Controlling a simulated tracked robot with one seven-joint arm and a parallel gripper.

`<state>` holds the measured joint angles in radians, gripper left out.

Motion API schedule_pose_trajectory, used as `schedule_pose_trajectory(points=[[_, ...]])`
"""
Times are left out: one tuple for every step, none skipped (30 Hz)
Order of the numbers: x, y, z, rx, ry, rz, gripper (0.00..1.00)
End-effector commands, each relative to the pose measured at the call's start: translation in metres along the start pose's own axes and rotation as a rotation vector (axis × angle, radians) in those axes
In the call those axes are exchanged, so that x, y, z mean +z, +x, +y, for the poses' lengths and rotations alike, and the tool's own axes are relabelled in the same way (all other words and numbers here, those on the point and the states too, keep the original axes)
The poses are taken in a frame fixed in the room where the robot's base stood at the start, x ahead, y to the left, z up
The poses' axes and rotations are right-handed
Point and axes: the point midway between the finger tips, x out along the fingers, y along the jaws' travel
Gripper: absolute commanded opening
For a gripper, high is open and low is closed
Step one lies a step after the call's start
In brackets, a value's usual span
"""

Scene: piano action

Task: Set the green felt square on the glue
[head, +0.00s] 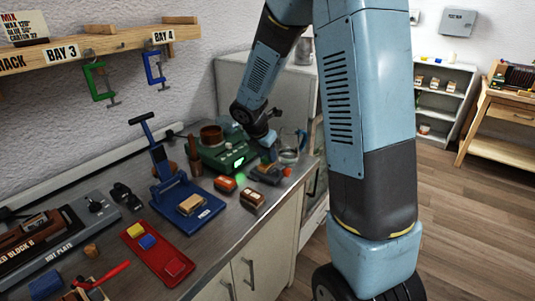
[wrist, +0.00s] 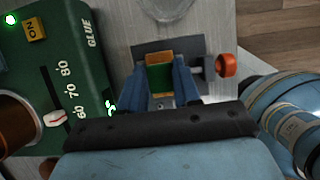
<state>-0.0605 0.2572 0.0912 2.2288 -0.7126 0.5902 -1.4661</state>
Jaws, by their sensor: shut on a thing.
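My gripper (wrist: 160,82) points down with its two blue fingers on either side of a green felt square (wrist: 159,77), and is shut on it. An orange-brown wooden piece (wrist: 159,57) shows at the felt's far edge; whether the felt touches it I cannot tell. Both are over a dark grey vise (wrist: 196,46) with an orange-red knob (wrist: 227,65). In the head view my gripper (head: 269,153) is just above the vise (head: 266,174), and the felt is hidden there. No glue patch can be made out under the felt.
A green glue heater (wrist: 78,60) with a temperature scale stands left of the gripper, close by. A glass jug (head: 290,147) stands behind the vise.

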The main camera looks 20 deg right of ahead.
Motion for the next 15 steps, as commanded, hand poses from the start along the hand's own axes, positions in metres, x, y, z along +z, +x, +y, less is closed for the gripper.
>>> schedule_pose_trajectory(points=[[-0.0003,0.0006,-0.0001,0.0,0.0,0.0,0.04],[-0.0003,0.0008,-0.0001,0.0,0.0,0.0,0.04],[-0.0004,0.0012,-0.0001,0.0,0.0,0.0,0.04],[-0.0005,0.0015,-0.0001,0.0,0.0,0.0,0.04],[-0.0006,0.0018,-0.0001,0.0,-0.001,0.0,0.04],[-0.0007,0.0021,-0.0001,0.0,0.0,0.0,0.04],[-0.0008,0.0024,-0.0002,-0.001,0.0,0.0,0.04],[-0.0009,0.0027,-0.0002,0.0,0.0,0.0,0.04],[-0.001,0.003,-0.0002,-0.001,0.0,0.0,0.04],[-0.0011,0.0033,-0.0002,-0.001,0.0,0.0,0.04],[-0.0012,0.0036,-0.0002,-0.001,0.0,0.0,0.04],[-0.0013,0.0039,-0.0002,-0.001,0.0,0.0,0.04],[-0.0014,0.0042,-0.0003,-0.001,0.0,0.0,0.04],[-0.0015,0.0045,-0.0003,-0.001,0.0,0.0,0.04],[-0.0016,0.0049,-0.0003,-0.001,0.0,0.0,0.04]])
